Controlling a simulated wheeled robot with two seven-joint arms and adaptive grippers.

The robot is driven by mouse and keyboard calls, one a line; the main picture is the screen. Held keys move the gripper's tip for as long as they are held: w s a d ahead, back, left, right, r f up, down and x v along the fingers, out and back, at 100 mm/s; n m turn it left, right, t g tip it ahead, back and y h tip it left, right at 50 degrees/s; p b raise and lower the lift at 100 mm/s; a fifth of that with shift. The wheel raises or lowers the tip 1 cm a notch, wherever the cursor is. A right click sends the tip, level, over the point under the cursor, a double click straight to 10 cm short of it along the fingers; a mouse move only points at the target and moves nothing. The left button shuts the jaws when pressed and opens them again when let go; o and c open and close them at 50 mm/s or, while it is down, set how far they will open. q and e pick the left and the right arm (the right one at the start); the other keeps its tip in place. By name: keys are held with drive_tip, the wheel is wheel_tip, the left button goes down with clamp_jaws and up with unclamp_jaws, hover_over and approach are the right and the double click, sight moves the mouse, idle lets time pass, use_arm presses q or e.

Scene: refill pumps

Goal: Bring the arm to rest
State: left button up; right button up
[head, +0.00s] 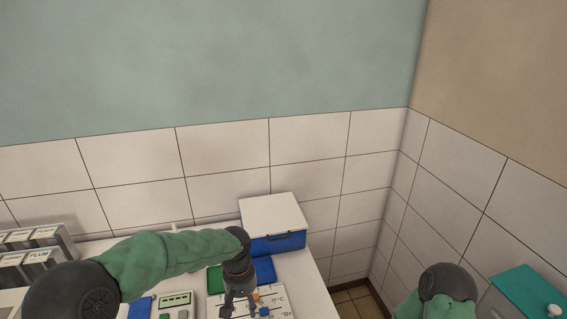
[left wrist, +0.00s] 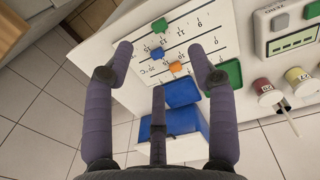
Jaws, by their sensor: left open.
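My left arm reaches in from the left in the head view, in a green sleeve. Its gripper (head: 241,303) points down over a white board (head: 277,292) with printed marks. In the left wrist view the same gripper (left wrist: 161,48) has its fingers wide apart with nothing held between them. A green block (left wrist: 160,25), a blue block (left wrist: 157,54) and an orange block (left wrist: 175,67) lie on the board, seen between the fingers. My right arm shows only in part at the lower right of the head view; its gripper is out of sight.
A blue box with a white lid (head: 273,213) stands at the back of the table. A blue tray (left wrist: 183,92) and a green tray (left wrist: 229,74) lie by the board. Cups (left wrist: 266,91) and a display device (left wrist: 292,42) are beside it. Labelled racks (head: 42,256) stand left.

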use_arm(q)
drive_tip(key=s+f+g+h, duration=0.15)
drive_tip(key=s+f, duration=0.25)
drive_tip(key=f, duration=0.6)
drive_tip(key=s+f+t+h, duration=0.1)
drive_tip(key=s+f+h, duration=0.15)
drive_tip(key=f, duration=0.75)
drive_tip(key=s+f, duration=1)
drive_tip(key=s, duration=0.5)
wheel_tip(320, 180, down, 10)
drive_tip(key=w+b, duration=0.1)
drive_tip(key=b, duration=1)
drive_tip(key=shift+w+d+t+b, duration=0.25)
drive_tip(key=shift+d+t+b, duration=0.1)
drive_tip(key=shift+d+t, duration=0.1)
use_arm(e)
wheel_tip(320, 180, down, 12)
drive_tip(key=shift+w, duration=0.35)
